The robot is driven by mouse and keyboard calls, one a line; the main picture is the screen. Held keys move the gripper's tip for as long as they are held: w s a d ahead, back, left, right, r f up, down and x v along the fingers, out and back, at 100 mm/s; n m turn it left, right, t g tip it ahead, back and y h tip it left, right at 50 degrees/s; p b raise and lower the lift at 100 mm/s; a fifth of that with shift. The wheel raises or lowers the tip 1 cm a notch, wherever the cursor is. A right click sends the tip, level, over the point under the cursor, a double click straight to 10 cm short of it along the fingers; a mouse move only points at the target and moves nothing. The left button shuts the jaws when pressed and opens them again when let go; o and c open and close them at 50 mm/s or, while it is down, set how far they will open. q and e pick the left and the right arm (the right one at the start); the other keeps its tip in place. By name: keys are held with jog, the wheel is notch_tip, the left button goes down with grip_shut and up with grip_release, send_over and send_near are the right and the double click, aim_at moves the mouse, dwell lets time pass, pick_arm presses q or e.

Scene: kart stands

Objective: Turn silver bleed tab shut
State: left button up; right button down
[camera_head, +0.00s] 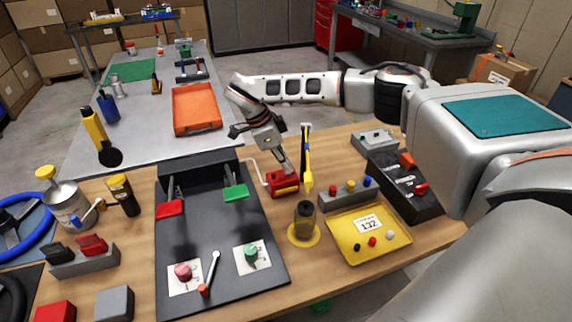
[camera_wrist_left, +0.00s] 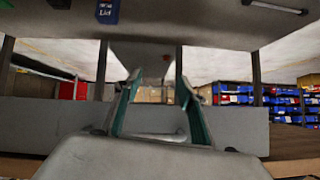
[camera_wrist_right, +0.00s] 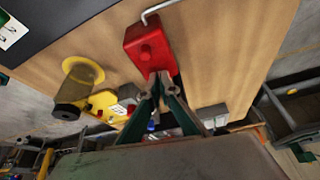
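My right gripper (camera_head: 287,172) reaches down from the right arm to a small red block (camera_head: 284,187) on the wooden bench. In the right wrist view, its fingertips (camera_wrist_right: 159,76) are close together at the near end of the red block (camera_wrist_right: 150,48), overlapping its edge; contact is unclear. A silver lever (camera_head: 211,268) stands on the dark pedal board. I cannot tell which silver part is the bleed tab; the fingers may hide it. My left gripper (camera_wrist_left: 155,78) is open and empty, away from the bench.
A yellow tool (camera_head: 307,160) stands just right of the red block. A dark bottle (camera_head: 304,220) on a yellow disc and a grey block with coloured knobs (camera_head: 346,192) stand in front. The pedal board (camera_head: 220,285) is on the left, a yellow tray (camera_head: 345,253) on the right.

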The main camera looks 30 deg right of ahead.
jog(key=m, duration=0.2)
jog(key=m+g+y, duration=0.1)
jog(key=m, duration=0.3)
jog(key=shift+w+d+m+g+y, duration=0.25)
jog(key=shift+m+g+y, duration=0.05)
jog(key=shift+g+y, duration=0.1)
jog(key=m, duration=0.2)
jog(key=m+y, duration=0.1)
jog(key=m, duration=0.1)
jog(key=m+y, duration=0.1)
jog(key=m, duration=0.1)
jog(key=shift+w+d+g, duration=0.1)
jog(key=shift+d+g, duration=0.15)
jog(key=shift+g, duration=0.15)
jog(key=shift+m, duration=0.3)
jog(key=c, duration=2.8)
grip_release()
jog(key=o, duration=0.5)
jog(key=shift+c, duration=0.2)
jog(key=shift+r, duration=0.1)
jog(key=v, duration=0.7)
jog(key=shift+r, duration=0.15)
